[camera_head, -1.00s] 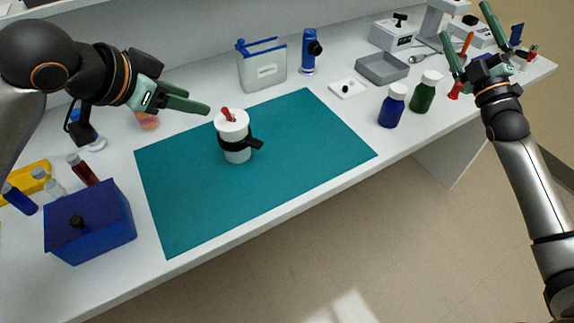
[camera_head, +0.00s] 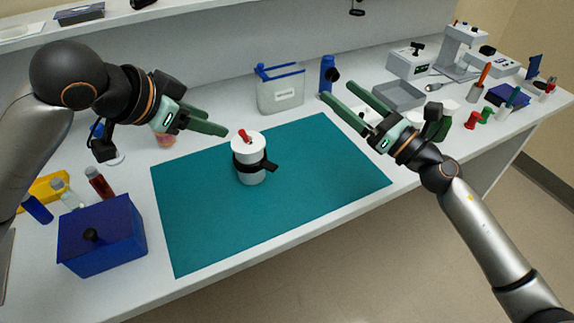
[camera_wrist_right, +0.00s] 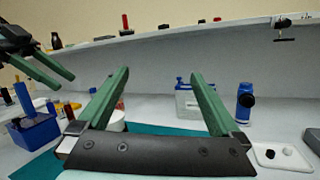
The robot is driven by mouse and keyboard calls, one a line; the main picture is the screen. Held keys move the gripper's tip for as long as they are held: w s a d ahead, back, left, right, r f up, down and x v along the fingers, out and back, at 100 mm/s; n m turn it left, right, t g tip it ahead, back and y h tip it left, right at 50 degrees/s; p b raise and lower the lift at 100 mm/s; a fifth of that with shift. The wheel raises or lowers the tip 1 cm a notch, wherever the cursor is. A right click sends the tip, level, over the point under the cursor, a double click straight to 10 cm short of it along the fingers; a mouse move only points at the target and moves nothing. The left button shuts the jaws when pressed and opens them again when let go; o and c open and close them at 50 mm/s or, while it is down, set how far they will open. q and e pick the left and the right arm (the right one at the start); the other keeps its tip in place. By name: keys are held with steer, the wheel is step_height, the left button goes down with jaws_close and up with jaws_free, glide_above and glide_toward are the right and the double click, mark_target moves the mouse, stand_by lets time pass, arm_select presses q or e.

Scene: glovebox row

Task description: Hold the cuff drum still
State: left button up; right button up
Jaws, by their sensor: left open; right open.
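The cuff drum (camera_head: 249,146) is a white cylinder with a black band and side tab and a red piece on top. It stands upright on the teal mat (camera_head: 300,200). My left gripper (camera_head: 222,131) is close to the drum's upper left, apart from it as far as I can tell. My right gripper (camera_head: 338,92) is open and empty, above and right of the drum over the mat's back right. In the right wrist view, the fingers (camera_wrist_right: 160,100) stand apart with nothing between them. A white part of the drum (camera_wrist_right: 116,122) shows behind the left finger there.
A blue box (camera_head: 100,240) and vials (camera_head: 98,183) stand at the left. A blue-lidded clear container (camera_head: 280,92) and blue bottle (camera_head: 327,70) stand behind the mat. A grey tray (camera_head: 400,95) lies at the right. The mat's front and right are clear.

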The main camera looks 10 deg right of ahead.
mark_target(249, 160)
steer(key=s+a+f+h, duration=0.1)
steer(key=s+a+f, duration=0.1)
steer(key=a+f, duration=0.2)
steer(key=s+a+f+n+g+h, duration=0.1)
steer(key=s+a+f, duration=0.2)
steer(key=f, duration=0.3)
steer(key=s+a+f+g, duration=0.1)
steer(key=s+a+f, duration=0.1)
steer(key=a+f, duration=0.3)
steer(key=shift+s+a+f+h, duration=0.2)
steer(key=shift+s+f+h, duration=0.1)
steer(key=shift+f+h, duration=0.1)
steer(key=shift+w+a, duration=0.3)
steer(key=x, duration=1.1)
steer(key=shift+w+a+f, duration=0.1)
steer(key=shift+w+a, duration=0.05)
steer(key=shift+w, duration=0.1)
steer(key=c, duration=1.2)
